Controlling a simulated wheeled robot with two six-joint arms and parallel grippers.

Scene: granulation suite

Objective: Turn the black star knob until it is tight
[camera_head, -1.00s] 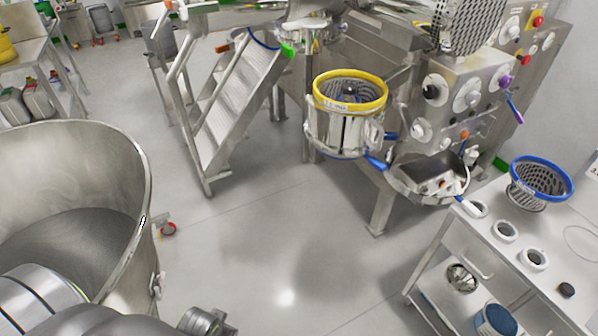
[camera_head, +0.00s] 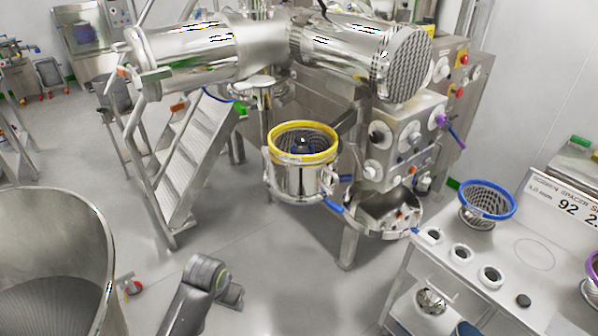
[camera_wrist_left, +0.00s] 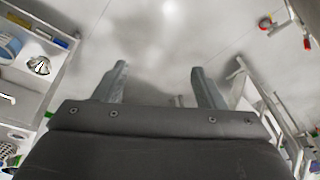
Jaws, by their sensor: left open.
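A dark round knob (camera_head: 377,138) shows on the grey control box of the steel machine. It is too small to tell if it is the star knob. A small black piece (camera_head: 523,300) lies on the bench at lower right; its shape is also unclear. My left gripper (camera_wrist_left: 158,70) is open in the left wrist view, its two fingers apart with only floor between them. A grey part of my arm (camera_head: 205,280) rises from the bottom of the head view, well apart from the machine and both dark pieces. My right gripper is not seen.
A steel drum with a yellow ring (camera_head: 304,138) stands at the machine. A blue-rimmed basket (camera_head: 487,200) and several white rings sit on the bench (camera_head: 455,285). A large steel bowl (camera_head: 95,235) is at left, steps (camera_head: 195,160) behind.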

